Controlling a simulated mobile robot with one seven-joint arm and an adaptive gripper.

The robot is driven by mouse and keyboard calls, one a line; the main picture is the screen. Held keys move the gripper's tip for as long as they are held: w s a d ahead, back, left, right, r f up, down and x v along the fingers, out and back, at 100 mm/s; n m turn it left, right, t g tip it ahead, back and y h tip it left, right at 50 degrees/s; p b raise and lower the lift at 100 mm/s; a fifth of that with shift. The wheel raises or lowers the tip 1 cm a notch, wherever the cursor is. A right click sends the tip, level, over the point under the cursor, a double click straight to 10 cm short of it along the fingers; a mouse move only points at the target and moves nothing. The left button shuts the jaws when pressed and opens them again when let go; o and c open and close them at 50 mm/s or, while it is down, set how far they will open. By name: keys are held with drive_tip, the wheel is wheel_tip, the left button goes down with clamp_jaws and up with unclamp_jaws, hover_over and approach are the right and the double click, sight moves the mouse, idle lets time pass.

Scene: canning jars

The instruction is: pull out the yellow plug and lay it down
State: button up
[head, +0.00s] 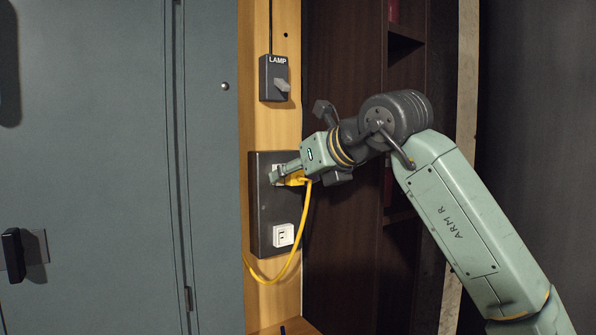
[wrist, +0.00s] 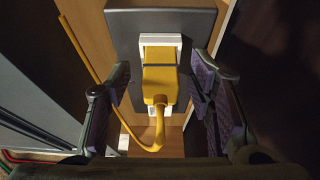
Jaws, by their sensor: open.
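The yellow plug (wrist: 159,82) sits in the upper white socket (wrist: 160,40) of a dark outlet panel. In the head view the plug (head: 296,178) is partly hidden by my gripper (head: 284,176). Its yellow cord (head: 298,245) hangs down and loops left. In the wrist view my gripper (wrist: 160,95) is open, with one finger on each side of the plug. Gaps show between both fingers and the plug. Nothing is held.
A lower white socket (head: 283,235) on the panel (head: 263,215) is empty. A lamp switch (head: 273,78) is above. A grey cabinet door (head: 100,170) stands at left, and dark shelving (head: 345,260) at right. A bit of wooden surface (head: 290,327) shows below.

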sight(298, 181)
drive_tip(key=shift+c, duration=0.5)
clamp_jaws()
idle(0.4)
drive_tip(key=shift+s, duration=0.1)
idle(0.3)
drive_tip(key=shift+s+d+b, duration=0.3)
drive_tip(key=shift+s+d, duration=0.3)
drive_tip(key=shift+s, duration=0.2)
drive_tip(key=shift+s+d+b, duration=0.25)
drive_tip(key=shift+s+d, duration=0.3)
drive_tip(key=shift+s, duration=0.25)
